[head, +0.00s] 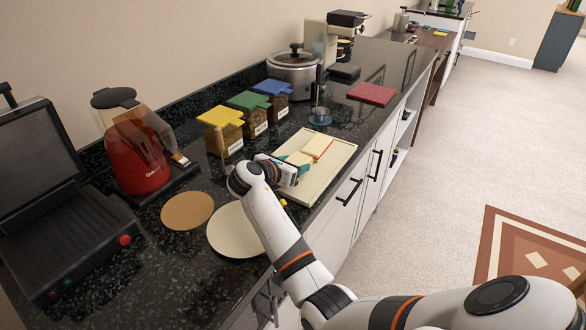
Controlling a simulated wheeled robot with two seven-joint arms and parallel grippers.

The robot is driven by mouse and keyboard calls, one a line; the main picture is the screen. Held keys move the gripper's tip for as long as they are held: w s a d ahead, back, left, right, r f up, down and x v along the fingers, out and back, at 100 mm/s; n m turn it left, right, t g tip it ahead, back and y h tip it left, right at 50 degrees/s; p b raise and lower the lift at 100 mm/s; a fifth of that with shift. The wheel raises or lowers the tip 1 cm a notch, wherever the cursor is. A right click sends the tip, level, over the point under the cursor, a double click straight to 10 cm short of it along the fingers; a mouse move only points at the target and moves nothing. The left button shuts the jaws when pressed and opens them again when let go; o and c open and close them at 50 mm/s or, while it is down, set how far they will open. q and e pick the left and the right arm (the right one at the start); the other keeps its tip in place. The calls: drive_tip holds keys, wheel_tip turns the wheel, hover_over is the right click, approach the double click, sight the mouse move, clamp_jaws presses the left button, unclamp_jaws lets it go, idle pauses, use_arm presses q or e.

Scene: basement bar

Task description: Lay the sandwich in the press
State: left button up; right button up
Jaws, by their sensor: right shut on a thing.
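The press (60,235) stands open at the left of the counter, its dark lid raised and its ribbed lower plate bare. A pale tray (336,168) lies near the counter's front edge. On it is a sandwich piece (318,146) with pale bread and a red edge. Another pale, greenish-edged piece (299,159) is beside it, at my right gripper. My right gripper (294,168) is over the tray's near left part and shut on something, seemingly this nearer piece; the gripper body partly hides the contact. My left gripper does not show clearly.
A round cream board (232,232) and a brown round mat (187,210) lie between press and tray. A red kettle-like appliance (138,160) stands behind them. Several lidded jars (222,135), a slow cooker (294,70) and a red book-like slab (371,93) are farther back.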

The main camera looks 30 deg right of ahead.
wheel_tip(320, 180, up, 9)
drive_tip(key=shift+f, duration=0.1)
drive_tip(key=shift+s+d+r+t, duration=0.1)
drive_tip(key=shift+s+r+t, duration=0.05)
drive_tip(key=shift+r+t, duration=0.2)
drive_tip(key=shift+s+r+n+t, duration=0.25)
drive_tip(key=shift+n+t, duration=0.1)
drive_tip(key=shift+n, duration=0.25)
drive_tip(key=s+a+f+n+t+y, duration=0.2)
drive_tip(key=s+a+n+y, duration=0.2)
drive_tip(key=s+a, duration=0.1)
drive_tip(key=s+a+f+n+t+y, duration=0.2)
drive_tip(key=s+a+n+y, duration=0.2)
drive_tip(key=a, duration=0.4)
drive_tip(key=s+a+f+n+t+y, duration=0.2)
drive_tip(key=s+a+n+t+y, duration=0.1)
drive_tip(key=s+a, duration=0.3)
drive_tip(key=shift+s+a+f+n+y, duration=0.1)
drive_tip(key=shift+a+f+n+y, duration=0.2)
drive_tip(key=shift+a+n+y, duration=0.4)
drive_tip(key=shift+d, duration=0.15)
